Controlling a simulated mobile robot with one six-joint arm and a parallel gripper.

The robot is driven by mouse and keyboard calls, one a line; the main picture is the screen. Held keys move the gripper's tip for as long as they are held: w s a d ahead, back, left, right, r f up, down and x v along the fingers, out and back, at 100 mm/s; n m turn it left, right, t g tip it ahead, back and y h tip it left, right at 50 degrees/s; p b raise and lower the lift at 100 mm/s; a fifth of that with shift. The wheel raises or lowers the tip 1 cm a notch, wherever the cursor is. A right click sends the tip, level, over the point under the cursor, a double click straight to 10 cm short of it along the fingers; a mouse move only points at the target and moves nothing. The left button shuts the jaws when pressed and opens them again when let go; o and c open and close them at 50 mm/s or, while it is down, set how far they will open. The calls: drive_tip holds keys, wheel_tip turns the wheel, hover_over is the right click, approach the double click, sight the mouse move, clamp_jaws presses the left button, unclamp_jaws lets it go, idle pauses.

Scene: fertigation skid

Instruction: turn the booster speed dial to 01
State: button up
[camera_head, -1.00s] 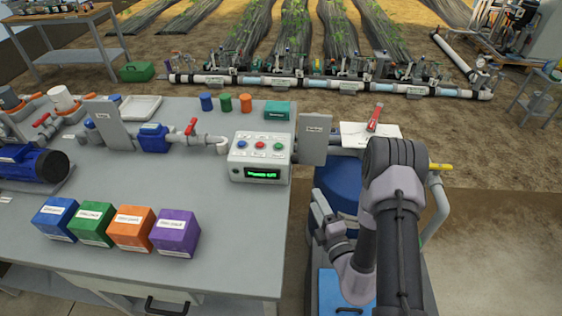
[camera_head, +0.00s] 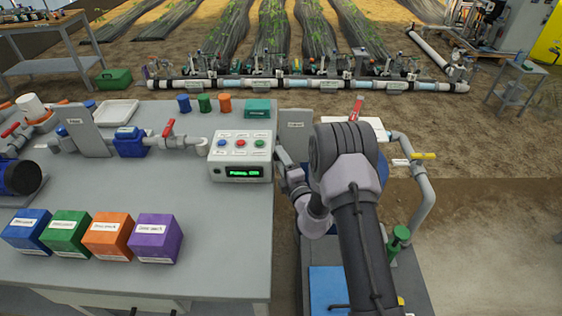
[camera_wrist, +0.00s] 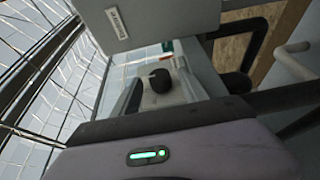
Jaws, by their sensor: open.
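A round black dial (camera_wrist: 160,80) sits on a light surface in the middle of the wrist view. I take it for the booster speed dial, but its marks and setting cannot be read. A grey box (camera_wrist: 150,18) with a white label hangs over the top of that view. In the head view the grey box (camera_head: 295,135) stands at the bench's right edge, and the dial is hidden. My gripper (camera_head: 284,166) is open beside that box, low on its near side. In the wrist view the dial appears between the fingers; I cannot tell how near they are.
A control box (camera_head: 240,158) with coloured buttons and a lit green display stands just left of my gripper. Blue, green, orange and purple (camera_head: 155,238) boxes line the bench (camera_head: 228,240). A pipe with a yellow-handled valve (camera_head: 423,156) rises right of my arm.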

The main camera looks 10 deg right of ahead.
clamp_jaws()
drive_tip(key=shift+f, duration=0.1)
